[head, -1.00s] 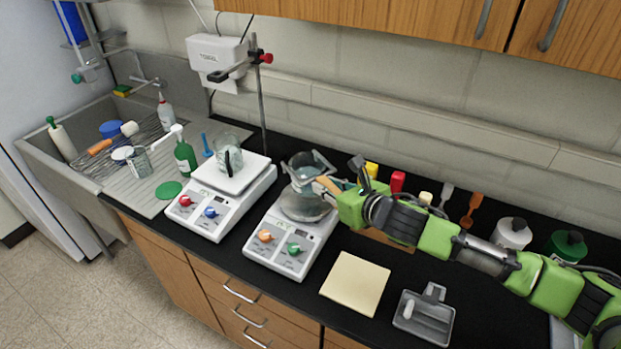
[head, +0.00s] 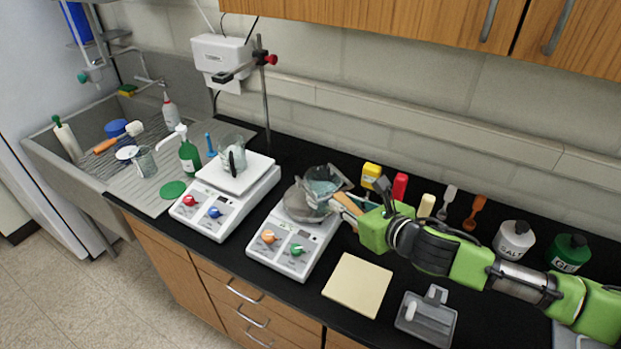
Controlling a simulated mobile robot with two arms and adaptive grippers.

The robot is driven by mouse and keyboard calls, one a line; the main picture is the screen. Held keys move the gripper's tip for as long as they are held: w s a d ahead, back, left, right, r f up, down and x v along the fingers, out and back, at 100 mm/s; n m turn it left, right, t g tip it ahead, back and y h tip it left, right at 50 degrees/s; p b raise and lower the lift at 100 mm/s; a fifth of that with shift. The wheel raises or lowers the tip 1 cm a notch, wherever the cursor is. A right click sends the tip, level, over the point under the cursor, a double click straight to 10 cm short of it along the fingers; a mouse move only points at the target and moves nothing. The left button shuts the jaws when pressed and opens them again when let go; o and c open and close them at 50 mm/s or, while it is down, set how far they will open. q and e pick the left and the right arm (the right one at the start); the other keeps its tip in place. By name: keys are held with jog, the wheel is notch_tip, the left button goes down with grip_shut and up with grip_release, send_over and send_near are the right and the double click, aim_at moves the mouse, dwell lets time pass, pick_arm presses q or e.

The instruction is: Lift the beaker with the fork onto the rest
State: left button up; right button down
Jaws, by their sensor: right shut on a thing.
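A glass beaker (head: 322,181) with bluish contents shows at the back right of the round grey plate of the right-hand hotplate (head: 291,248). I cannot tell whether it is clear of the plate. My right gripper (head: 350,208) is just right of the beaker, shut on the fork (head: 345,208), whose handle is wood-coloured. The fork's prongs are partly hidden at the beaker. A flat tan square pad (head: 357,285), possibly the rest, lies bare on the black counter in front of my right arm. My left gripper is out of view.
A second white hotplate (head: 222,206) bears another beaker (head: 231,158). A grey tray (head: 427,322) stands at the front right. Coloured bottles (head: 399,187) and a white jar (head: 513,241) line the back. A clamp stand (head: 264,105) rises behind.

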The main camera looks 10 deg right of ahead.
jog(key=shift+s+d, duration=0.3)
jog(key=shift+s, duration=0.4)
jog(key=shift+s+d, duration=0.25)
jog(key=shift+s, duration=0.5)
jog(key=shift+s+d, duration=0.3)
jog(key=shift+s, duration=1.55)
jog(key=b, duration=0.2)
send_near(358, 214)
jog(key=s+d+f, duration=0.1)
jog(key=s+f, duration=0.3)
jog(key=f, duration=0.1)
jog(key=shift+s+d, duration=0.15)
jog(key=shift+s, duration=0.1)
jog(key=shift+p, duration=0.45)
jog(key=shift+f, duration=0.1)
jog(key=shift+f+b, duration=4.65)
jog(key=shift+f, duration=1.35)
jog(key=shift+f, duration=0.15)
